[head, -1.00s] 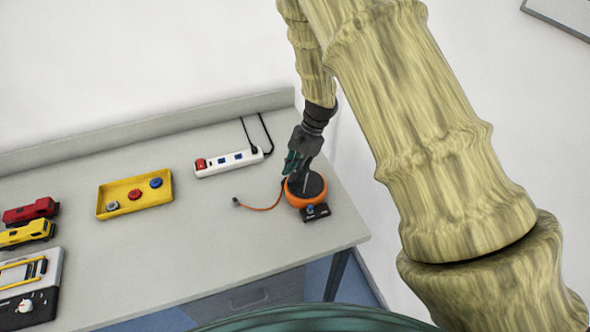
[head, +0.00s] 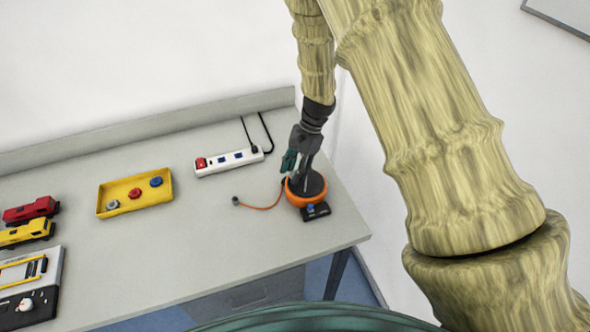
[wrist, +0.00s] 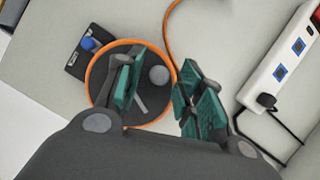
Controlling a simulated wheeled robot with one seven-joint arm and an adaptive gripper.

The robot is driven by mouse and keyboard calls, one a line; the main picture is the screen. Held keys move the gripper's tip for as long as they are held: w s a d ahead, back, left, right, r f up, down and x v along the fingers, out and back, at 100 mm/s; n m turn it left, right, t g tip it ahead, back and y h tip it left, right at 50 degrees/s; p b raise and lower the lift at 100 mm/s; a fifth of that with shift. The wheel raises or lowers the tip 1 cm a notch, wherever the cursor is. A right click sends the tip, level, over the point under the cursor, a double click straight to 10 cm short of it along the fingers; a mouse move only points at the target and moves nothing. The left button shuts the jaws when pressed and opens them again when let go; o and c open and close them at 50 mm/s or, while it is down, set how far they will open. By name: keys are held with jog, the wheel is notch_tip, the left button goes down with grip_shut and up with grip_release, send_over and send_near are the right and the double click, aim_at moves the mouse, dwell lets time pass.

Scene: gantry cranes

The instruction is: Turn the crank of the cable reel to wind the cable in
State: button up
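The cable reel (head: 293,196) stands near the right end of the table, a dark drum with an orange rim. In the wrist view its rim (wrist: 91,82) circles a dark disc with a grey round crank knob (wrist: 158,75) and a short grey crank bar. The orange cable (head: 262,208) runs out leftward to a dark plug (head: 236,201) on the table. My gripper (wrist: 160,92) is open over the reel, with green-padded fingers apart. The knob appears between the fingers, with no visible grip on it. In the head view my gripper (head: 290,163) partly hides the reel.
A blue knob on a black base (head: 316,211) sits at the reel's front. A white power strip (head: 228,162) with black cords lies behind left. A yellow tray (head: 106,206) and toy vehicles (head: 30,209) are farther left. The table between tray and plug is clear.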

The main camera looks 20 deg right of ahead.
jog(key=v, duration=1.2)
jog(key=shift+d+f, duration=0.1)
jog(key=shift+f, duration=0.05)
